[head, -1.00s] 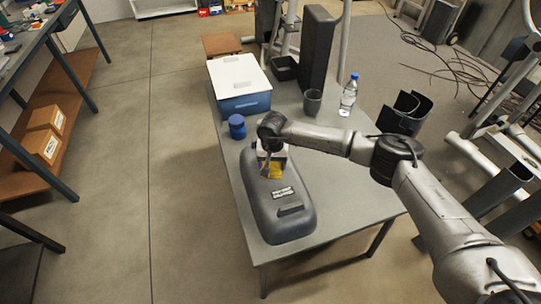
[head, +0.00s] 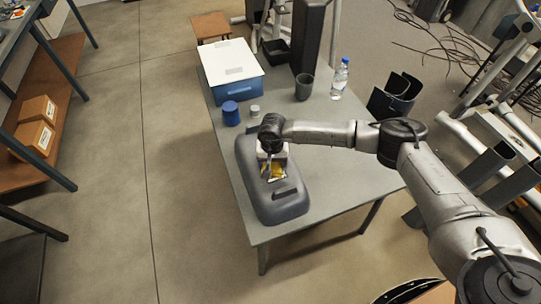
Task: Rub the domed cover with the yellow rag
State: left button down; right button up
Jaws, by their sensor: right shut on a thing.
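The domed cover (head: 273,213) is a dark grey, rounded, elongated shell lying on the grey table (head: 330,205). My right gripper (head: 272,176) is over the middle of the cover, pointing down. It is shut on the yellow rag (head: 278,169), of which only a small part shows under the gripper. The rag seems to be at the cover's top surface; exact contact is hard to tell. The pale label on the cover is mostly hidden by the gripper. My left gripper is not in view.
Behind the cover stand a blue jar (head: 231,114), a small grey bottle (head: 255,111), a white-lidded blue box (head: 231,70), a dark cup (head: 304,87) and a water bottle (head: 340,78). A black curved holder (head: 396,96) is to the right. The table's right front is clear.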

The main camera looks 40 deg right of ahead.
dwell(0.4)
jog(key=shift+r+p, duration=1.85)
jog(key=shift+r, duration=1.2)
jog(key=shift+r, duration=0.1)
jog(key=shift+r+p, duration=0.85)
jog(key=shift+r, duration=0.5)
